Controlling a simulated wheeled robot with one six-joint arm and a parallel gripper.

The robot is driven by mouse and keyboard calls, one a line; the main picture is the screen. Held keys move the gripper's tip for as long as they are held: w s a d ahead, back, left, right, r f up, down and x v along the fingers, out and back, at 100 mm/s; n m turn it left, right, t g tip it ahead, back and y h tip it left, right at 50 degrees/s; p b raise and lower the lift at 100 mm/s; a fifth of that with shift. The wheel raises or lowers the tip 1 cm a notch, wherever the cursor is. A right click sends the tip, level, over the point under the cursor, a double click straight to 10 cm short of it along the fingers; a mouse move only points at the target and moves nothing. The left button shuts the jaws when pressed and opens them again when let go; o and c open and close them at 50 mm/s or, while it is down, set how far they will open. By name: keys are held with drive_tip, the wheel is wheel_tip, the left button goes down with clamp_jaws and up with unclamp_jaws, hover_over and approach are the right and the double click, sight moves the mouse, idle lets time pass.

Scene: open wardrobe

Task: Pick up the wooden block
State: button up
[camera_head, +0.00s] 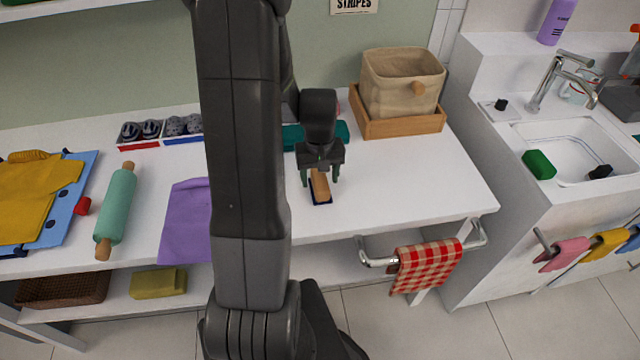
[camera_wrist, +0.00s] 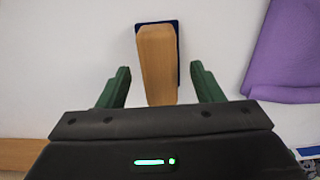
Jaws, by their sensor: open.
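The wooden block (camera_head: 320,185) is a light brown piece on a dark blue base, on the white tabletop in the head view. In the wrist view the wooden block (camera_wrist: 157,62) runs upright through the middle, with the dark blue base (camera_wrist: 178,40) showing around its far end. My gripper (camera_head: 320,178) is over the block, fingers pointing down. In the wrist view my gripper (camera_wrist: 160,88) has its two green fingers apart, one on each side of the block's near part, with gaps on both sides.
A purple cloth (camera_head: 185,215) lies left of the block, also in the wrist view (camera_wrist: 295,50). A teal item (camera_head: 292,137) lies behind my gripper. A fabric basket (camera_head: 402,82) in a wooden tray (camera_head: 405,127) stands at back right. The tabletop right of the block is clear.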

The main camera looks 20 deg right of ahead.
sight(320, 179)
drive_tip(key=shift+f, duration=0.9)
drive_tip(key=c, duration=1.1)
drive_tip(key=shift+r, duration=5.05)
drive_tip(key=shift+c, duration=0.2)
drive_tip(key=shift+o, duration=1.2)
drive_tip(key=shift+c, duration=0.3)
